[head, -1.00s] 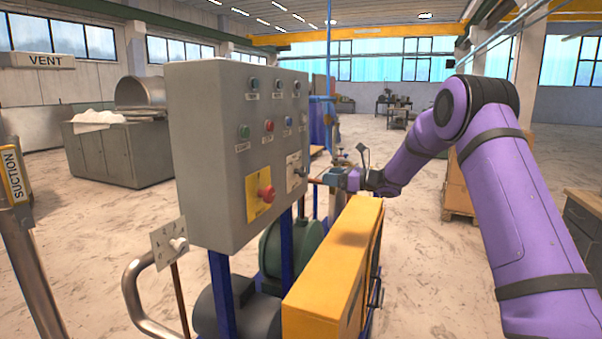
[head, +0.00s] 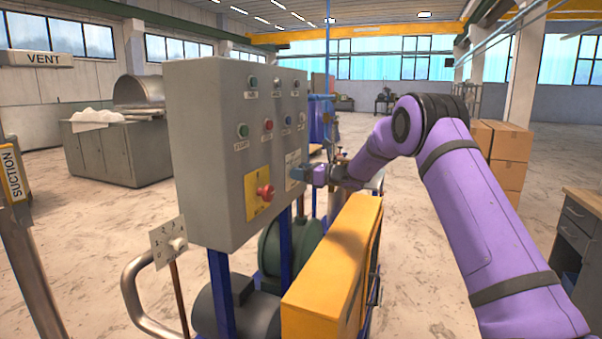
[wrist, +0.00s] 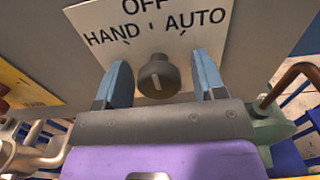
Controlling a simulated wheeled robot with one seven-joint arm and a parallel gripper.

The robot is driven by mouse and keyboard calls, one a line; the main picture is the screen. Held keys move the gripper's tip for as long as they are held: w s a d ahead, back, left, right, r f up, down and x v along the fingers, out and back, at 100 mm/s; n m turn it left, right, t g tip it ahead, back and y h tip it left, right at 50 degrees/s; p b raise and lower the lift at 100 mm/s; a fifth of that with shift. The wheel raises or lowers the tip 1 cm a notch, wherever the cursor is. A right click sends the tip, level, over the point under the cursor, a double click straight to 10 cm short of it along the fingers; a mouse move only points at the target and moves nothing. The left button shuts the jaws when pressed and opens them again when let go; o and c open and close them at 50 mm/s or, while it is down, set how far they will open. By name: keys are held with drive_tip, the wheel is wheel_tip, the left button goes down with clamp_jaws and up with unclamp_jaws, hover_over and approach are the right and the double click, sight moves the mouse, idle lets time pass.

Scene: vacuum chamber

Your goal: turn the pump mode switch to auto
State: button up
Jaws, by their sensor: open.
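The pump mode switch (wrist: 158,77) is a dark round knob with a pale pointer line on a white plate (wrist: 205,14) marked HAND, OFF and AUTO. The pointer line looks near upright, towards OFF. My gripper (wrist: 163,80) is open, with one blue finger on each side of the knob and a visible gap to it on both sides. In the head view my gripper (head: 300,173) is at the plate (head: 291,160) on the right part of the grey control box (head: 208,150); the knob is hidden there behind the fingers.
A red emergency button (head: 265,192) on a yellow plate sits left of the switch. Several push buttons, including a green one (head: 243,131), are above. A yellow cabinet (head: 335,265) stands below my arm.

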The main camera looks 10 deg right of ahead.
drive_tip(key=shift+c, duration=0.2)
drive_tip(key=c, duration=0.9)
drive_tip(key=shift+o, duration=0.2)
drive_tip(key=shift+m, duration=0.4)
drive_tip(key=m, duration=0.3)
drive_tip(key=shift+s+m, duration=0.1)
drive_tip(key=shift+m, duration=2.4)
drive_tip(key=o, duration=0.9)
